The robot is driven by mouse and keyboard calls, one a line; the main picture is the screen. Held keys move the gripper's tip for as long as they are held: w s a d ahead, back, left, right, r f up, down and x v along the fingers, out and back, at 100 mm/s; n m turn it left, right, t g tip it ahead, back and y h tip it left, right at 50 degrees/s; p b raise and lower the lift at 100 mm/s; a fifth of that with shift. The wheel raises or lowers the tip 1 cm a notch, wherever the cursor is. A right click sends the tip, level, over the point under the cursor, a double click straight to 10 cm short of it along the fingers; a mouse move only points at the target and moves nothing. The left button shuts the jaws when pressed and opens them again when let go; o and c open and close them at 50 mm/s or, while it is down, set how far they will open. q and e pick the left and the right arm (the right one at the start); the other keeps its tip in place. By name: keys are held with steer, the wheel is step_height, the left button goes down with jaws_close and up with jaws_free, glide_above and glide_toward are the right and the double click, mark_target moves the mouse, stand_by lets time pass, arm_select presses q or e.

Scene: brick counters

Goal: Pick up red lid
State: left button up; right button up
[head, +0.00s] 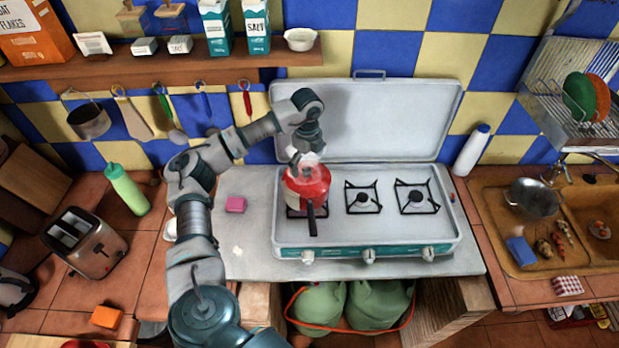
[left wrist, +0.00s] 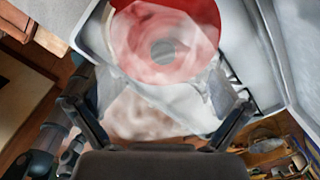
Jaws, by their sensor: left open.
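A red pot (head: 304,198) with a black handle stands on the left burner of the stove. Its red lid (head: 316,174) is on top, partly covered by my gripper and by whitish steam. In the left wrist view the round red lid (left wrist: 196,32) fills the top middle, with a grey knob (left wrist: 163,52) at its centre and steam blurring it. My left gripper (head: 300,160) is right above the lid. Its two fingers are spread wide in the left wrist view (left wrist: 157,108), with nothing between them. The gap to the lid is hard to judge. My right gripper is not in view.
The stove's raised cover (head: 400,120) stands behind the burners, close to my arm. A wooden shelf (head: 170,60) with hanging utensils is at upper left. A pink block (head: 235,204) lies left of the stove. The two other burners are empty.

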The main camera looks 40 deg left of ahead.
mark_target(307, 171)
arm_select(q)
steer(key=f, duration=0.3)
steer(key=shift+w+a+p, duration=0.2)
steer(key=shift+a+p, duration=0.1)
steer(key=shift+p, duration=0.05)
steer(key=shift+w+a+f, duration=0.1)
steer(key=shift+a+f, duration=0.15)
steer(key=shift+f, duration=0.25)
steer(key=shift+a+f, duration=0.2)
steer(key=shift+f, duration=0.25)
steer(key=shift+d, duration=0.1)
steer(key=shift+d+r, duration=0.25)
steer(key=shift+d, duration=0.25)
steer(key=c, duration=1.1)
steer(key=shift+d, duration=0.1)
steer(key=c, duration=0.7)
jaws_close()
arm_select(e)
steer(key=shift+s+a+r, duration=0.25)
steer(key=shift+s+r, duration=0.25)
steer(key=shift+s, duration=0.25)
